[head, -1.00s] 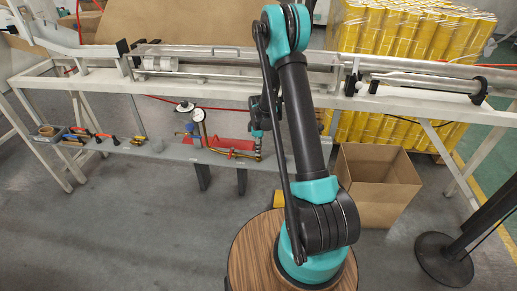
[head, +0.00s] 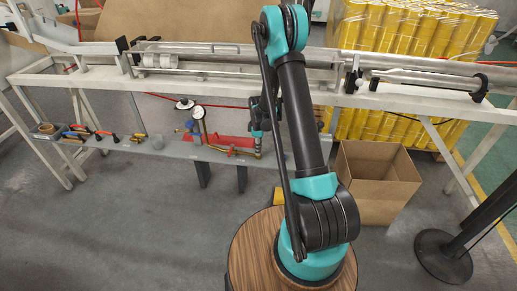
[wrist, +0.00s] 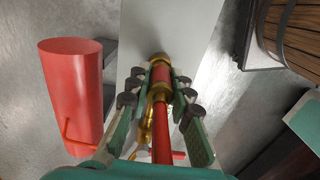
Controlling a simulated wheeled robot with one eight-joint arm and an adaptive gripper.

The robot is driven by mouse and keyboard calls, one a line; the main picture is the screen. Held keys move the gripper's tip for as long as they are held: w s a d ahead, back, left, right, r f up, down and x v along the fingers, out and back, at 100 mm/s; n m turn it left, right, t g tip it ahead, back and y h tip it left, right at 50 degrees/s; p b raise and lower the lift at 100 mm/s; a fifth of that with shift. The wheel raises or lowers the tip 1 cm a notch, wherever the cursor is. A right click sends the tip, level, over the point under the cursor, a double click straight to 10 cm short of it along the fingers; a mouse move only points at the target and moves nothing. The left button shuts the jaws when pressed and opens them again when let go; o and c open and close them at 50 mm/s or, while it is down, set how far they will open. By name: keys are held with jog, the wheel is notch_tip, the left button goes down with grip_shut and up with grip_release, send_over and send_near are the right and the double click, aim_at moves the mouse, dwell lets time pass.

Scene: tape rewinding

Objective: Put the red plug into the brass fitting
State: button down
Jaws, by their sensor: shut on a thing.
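In the wrist view, my gripper (wrist: 159,85) has its two green fingers on either side of a narrow red and brass assembly. It is shut on the red plug (wrist: 160,75), whose red band shows between the fingertips. Brass parts of the fitting (wrist: 158,59) show just beyond and below that band. The plug and fitting look in line, but I cannot tell how deep the plug sits. In the head view, my gripper (head: 257,146) is low over the grey shelf, at the right end of the brass piece; the plug is too small to make out there.
A wooden barrel (wrist: 293,35) is at upper right. In the head view, a dial gauge (head: 198,113) and several orange-handled tools (head: 77,129) are on the grey shelf (head: 140,148).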

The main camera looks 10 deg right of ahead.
jog(key=c, duration=1.3)
grip_release()
jog(key=shift+r, duration=0.1)
notch_tip(320, 180, up, 12)
jog(key=shift+f, duration=0.1)
